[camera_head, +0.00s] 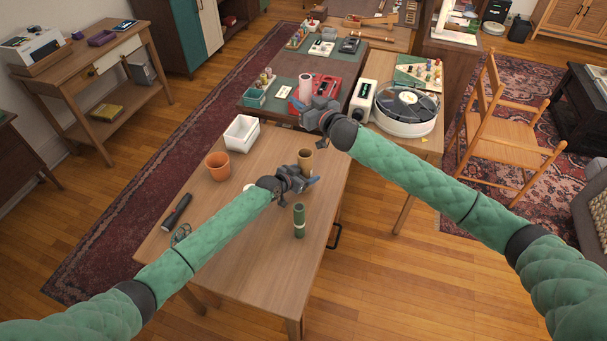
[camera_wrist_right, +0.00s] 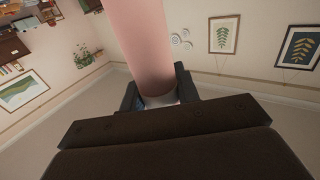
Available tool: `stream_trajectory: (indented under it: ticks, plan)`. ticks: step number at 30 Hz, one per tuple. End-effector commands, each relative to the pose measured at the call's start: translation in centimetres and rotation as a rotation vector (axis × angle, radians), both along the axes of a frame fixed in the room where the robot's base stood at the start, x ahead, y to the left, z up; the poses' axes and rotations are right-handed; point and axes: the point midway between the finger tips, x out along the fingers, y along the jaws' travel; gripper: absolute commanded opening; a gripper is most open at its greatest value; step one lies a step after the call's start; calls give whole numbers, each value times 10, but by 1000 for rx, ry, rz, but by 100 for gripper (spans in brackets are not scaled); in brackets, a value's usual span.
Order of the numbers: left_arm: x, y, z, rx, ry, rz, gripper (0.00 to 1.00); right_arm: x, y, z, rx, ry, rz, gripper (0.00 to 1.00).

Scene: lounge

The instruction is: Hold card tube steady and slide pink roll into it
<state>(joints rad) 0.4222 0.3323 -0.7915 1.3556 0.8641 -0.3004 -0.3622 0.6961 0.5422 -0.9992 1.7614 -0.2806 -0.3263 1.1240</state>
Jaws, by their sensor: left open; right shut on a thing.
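The card tube (camera_head: 306,156) is a short brown cylinder standing upright on the wooden table (camera_head: 225,262). My left gripper (camera_head: 307,180) is open at the near side of the card tube and overlaps its lower part in the head view. I cannot tell whether it touches it. My right gripper (camera_head: 318,108) is shut on the pink roll (camera_head: 305,86) and holds it up beyond the card tube, apart from it. The right wrist view shows the pink roll (camera_wrist_right: 148,45) between the fingers (camera_wrist_right: 160,92). Its held end is partly hidden by the gripper.
A green tube with a pale band (camera_head: 299,222) stands nearer on the table. An orange pot (camera_head: 217,167), a white bin (camera_head: 241,133) and a black torch (camera_head: 177,212) are to the left. A turntable-like device (camera_head: 405,112) is at right. The table's near end is clear.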

Motion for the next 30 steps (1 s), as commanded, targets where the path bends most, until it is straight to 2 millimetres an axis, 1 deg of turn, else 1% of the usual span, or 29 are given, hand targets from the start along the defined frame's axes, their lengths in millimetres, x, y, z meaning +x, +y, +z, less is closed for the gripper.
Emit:
stream_trajectory:
  ticks: [2,5,9,10,14,17,21,24,30]
  plan:
    - [0,0,0,0,0,0,71,0,0,0,0,0,0,9]
    - [0,0,0,0,0,0,53,0,0,0,0,0,0,9]
    - [0,0,0,0,0,0,26,0,0,0,0,0,0,9]
    - [0,0,0,0,0,0,21,0,0,0,0,0,0,9]
    - [0,0,0,0,0,0,21,0,0,-5,0,1,4,9]
    - [0,0,0,1,-1,0,21,1,0,-24,0,5,22,9]
    - [0,0,0,1,-1,0,21,0,1,-54,1,3,58,9]
    - [0,0,0,0,0,0,21,-1,1,-70,2,3,77,9]
    - [0,0,0,1,-1,0,21,-1,1,-81,1,0,88,9]
